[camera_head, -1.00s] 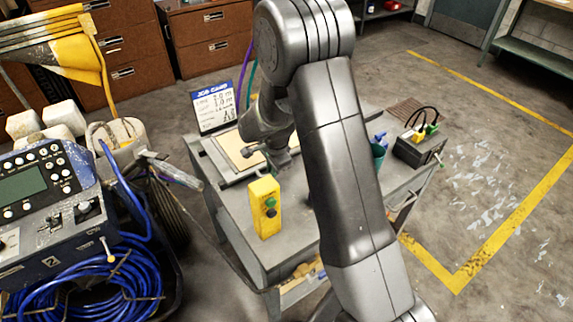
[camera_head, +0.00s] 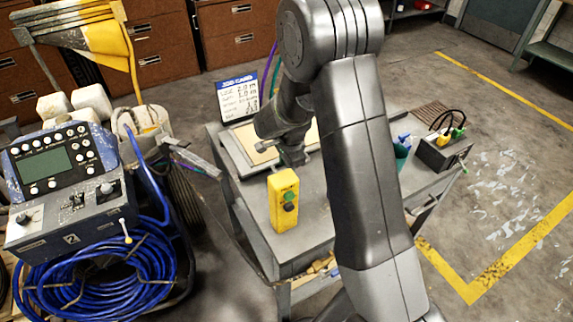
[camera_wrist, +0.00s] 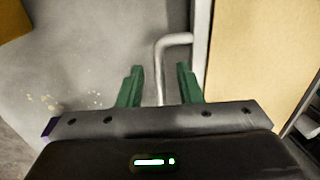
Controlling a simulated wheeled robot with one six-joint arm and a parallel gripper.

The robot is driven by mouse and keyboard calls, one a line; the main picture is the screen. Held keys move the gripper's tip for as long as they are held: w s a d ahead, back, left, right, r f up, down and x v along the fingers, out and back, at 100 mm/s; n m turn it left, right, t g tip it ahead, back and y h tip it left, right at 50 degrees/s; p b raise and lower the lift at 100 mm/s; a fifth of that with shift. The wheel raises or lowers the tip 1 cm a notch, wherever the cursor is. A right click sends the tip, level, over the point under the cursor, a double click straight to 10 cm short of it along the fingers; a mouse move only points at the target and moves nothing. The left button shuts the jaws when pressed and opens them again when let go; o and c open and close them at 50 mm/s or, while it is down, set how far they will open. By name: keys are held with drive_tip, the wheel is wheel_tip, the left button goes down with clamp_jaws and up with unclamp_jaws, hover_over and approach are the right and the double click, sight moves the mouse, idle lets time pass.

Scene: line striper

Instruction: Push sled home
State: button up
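A flat light-framed piece with a tan board (camera_head: 262,152) lies on the grey cart top; it may be the sled, but I cannot be sure. Its tan surface (camera_wrist: 255,50) fills the right of the wrist view. A bent grey rod handle (camera_wrist: 160,62) stands out from its pale edge. My gripper (camera_wrist: 160,80) has its two green fingers apart, with the rod showing between them. I cannot tell whether either finger touches it. In the head view my gripper (camera_head: 294,157) is low over the board's near right part, partly hidden by my arm.
A yellow button box (camera_head: 284,200) stands on the cart (camera_head: 250,200) near the front. A job card (camera_head: 238,100) stands behind the board. A black box with cables (camera_head: 443,152) is at the cart's right. A striping machine with blue hose (camera_head: 95,275) stands left.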

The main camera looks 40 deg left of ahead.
drive_tip(key=shift+r, duration=0.1)
wheel_tip(320, 180, up, 13)
drive_tip(key=d+b, duration=0.1)
drive_tip(key=d, duration=0.1)
drive_tip(key=shift+s+d+r, duration=0.2)
drive_tip(key=shift+s, duration=0.15)
drive_tip(key=shift+f, duration=0.1)
drive_tip(key=f, duration=0.4)
drive_tip(key=a+f, duration=0.1)
drive_tip(key=f, duration=0.4)
drive_tip(key=a+f+p, duration=0.1)
drive_tip(key=f, duration=0.3)
drive_tip(key=shift+w+a+f, duration=0.2)
drive_tip(key=shift+w+f, duration=0.05)
drive_tip(key=shift+w, duration=0.15)
drive_tip(key=shift+r, duration=0.15)
